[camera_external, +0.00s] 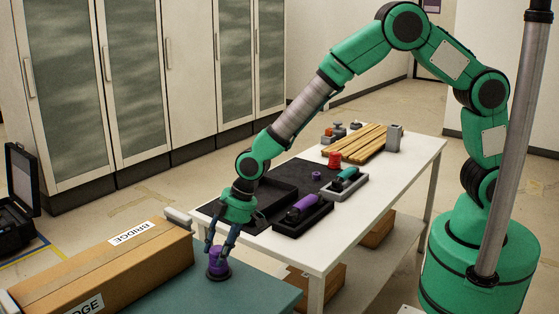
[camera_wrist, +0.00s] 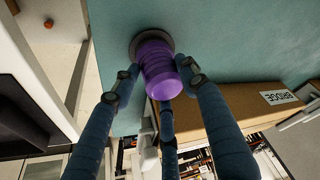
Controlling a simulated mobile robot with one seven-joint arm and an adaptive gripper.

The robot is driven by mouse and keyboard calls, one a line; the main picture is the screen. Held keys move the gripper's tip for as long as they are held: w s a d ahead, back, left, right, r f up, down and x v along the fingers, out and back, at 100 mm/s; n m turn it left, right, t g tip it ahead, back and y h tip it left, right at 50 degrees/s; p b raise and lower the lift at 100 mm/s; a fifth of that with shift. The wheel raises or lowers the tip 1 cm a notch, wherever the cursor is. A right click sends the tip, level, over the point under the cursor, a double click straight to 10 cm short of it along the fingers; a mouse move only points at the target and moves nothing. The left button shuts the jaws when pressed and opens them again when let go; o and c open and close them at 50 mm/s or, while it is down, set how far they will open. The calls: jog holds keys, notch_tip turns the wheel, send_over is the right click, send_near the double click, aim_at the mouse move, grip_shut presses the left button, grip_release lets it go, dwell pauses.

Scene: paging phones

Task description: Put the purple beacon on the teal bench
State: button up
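The purple beacon (camera_external: 218,264) has a dark round base and is at the teal bench (camera_external: 262,290), near the cardboard box. Its base appears to rest on the bench top, and it looks upright. My gripper (camera_external: 218,248) points down over it, with fingers on both sides of its upper part. In the wrist view the purple beacon (camera_wrist: 160,72) sits between the fingertips of my gripper (camera_wrist: 160,75), which look pressed against its sides. The teal bench (camera_wrist: 240,40) fills the background behind it there.
A long cardboard box labelled BRIDGE (camera_external: 110,262) lies on the bench's left side. A white table (camera_external: 330,232) next to the bench holds dark trays, a purple and a teal handset, a red beacon (camera_external: 335,159) and a wooden slatted board (camera_external: 355,142). Bare bench top lies right of the beacon.

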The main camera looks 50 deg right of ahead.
jog(key=o, duration=0.4)
jog(key=shift+c, duration=0.2)
jog(key=shift+r, duration=0.1)
jog(key=p+v, duration=0.2)
jog(key=v, duration=1)
dwell(0.6)
